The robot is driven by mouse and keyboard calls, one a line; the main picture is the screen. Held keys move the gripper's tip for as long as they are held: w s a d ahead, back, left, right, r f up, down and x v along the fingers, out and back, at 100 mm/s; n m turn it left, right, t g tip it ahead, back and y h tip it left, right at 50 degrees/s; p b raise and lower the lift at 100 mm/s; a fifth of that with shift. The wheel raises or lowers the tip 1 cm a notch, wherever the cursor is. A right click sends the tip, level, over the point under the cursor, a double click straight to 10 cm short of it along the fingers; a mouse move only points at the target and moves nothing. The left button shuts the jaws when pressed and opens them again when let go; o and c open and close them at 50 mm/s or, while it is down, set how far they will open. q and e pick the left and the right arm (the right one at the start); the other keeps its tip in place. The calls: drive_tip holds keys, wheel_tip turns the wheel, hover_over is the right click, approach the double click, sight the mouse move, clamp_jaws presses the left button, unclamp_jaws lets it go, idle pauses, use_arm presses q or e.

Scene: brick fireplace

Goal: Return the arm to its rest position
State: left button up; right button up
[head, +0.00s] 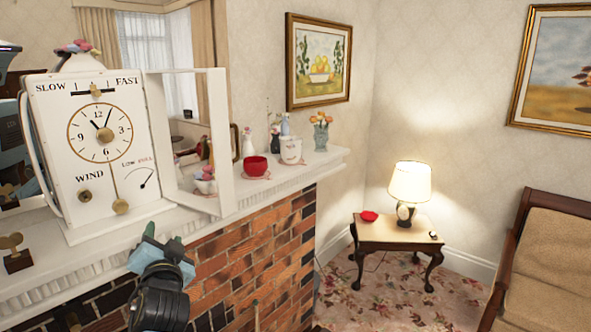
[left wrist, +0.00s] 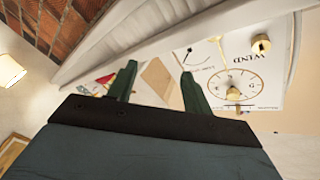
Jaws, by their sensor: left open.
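My left gripper (head: 164,240) is in front of the mantel's edge, below and to the right of the white clock (head: 50,180). In the left wrist view its two dark green fingers (left wrist: 158,85) stand apart with nothing held between them. The clock stands on the mantel, with a dial, a SLOW/FAST scale at the top and brass knobs. Its white framed door (head: 226,140) stands open to the right. The clock's face also shows upside down in the left wrist view (left wrist: 275,75). My right gripper is not seen.
The white mantel (head: 325,160) over the brick fireplace (head: 270,240) carries a red bowl (head: 255,166), a white pot (head: 291,151) and vases. A small brass key-like item on a dark block (head: 17,260) sits at left. A side table (head: 400,236) with a lamp and an armchair (head: 550,270) stand at right.

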use_arm(q)
drive_tip(key=s+d+f+m+g+h+b, duration=0.1)
drive_tip(key=d+f+g+h, duration=0.1)
drive_tip(key=f, duration=1.1)
drive_tip(key=s+d+f+m+g+h+b, duration=0.1)
drive_tip(key=d+f+h+b, duration=0.1)
drive_tip(key=f, duration=1)
drive_tip(key=s+d+f+g+h+b, duration=0.1)
drive_tip(key=s+f+g, duration=0.1)
drive_tip(key=s+f, duration=0.6)
drive_tip(key=s+d+f+n+g+h+b, duration=0.1)
drive_tip(key=s+f+g, duration=0.15)
drive_tip(key=f, duration=0.95)
drive_tip(key=s+d+f+g+h+b, duration=0.1)
drive_tip(key=s+f+g+b, duration=0.1)
drive_tip(key=s+f, duration=0.6)
drive_tip(key=s+a+f+n+g+b, duration=0.1)
drive_tip(key=s+f+g, duration=0.1)
drive_tip(key=s+f, duration=0.5)
drive_tip(key=s+a+f+n+g+b, duration=0.1)
drive_tip(key=s+f, duration=0.7)
drive_tip(key=s, duration=0.8)
drive_tip(key=s+a+f+n+g+b, duration=0.1)
drive_tip(key=s+a+f+g+b, duration=0.1)
drive_tip(key=s+f, duration=0.5)
drive_tip(key=s+g, duration=0.1)
drive_tip(key=s, duration=0.3)
drive_tip(key=shift+s+f+g, duration=0.2)
drive_tip(key=shift+s+g, duration=0.15)
drive_tip(key=shift+s, duration=0.05)
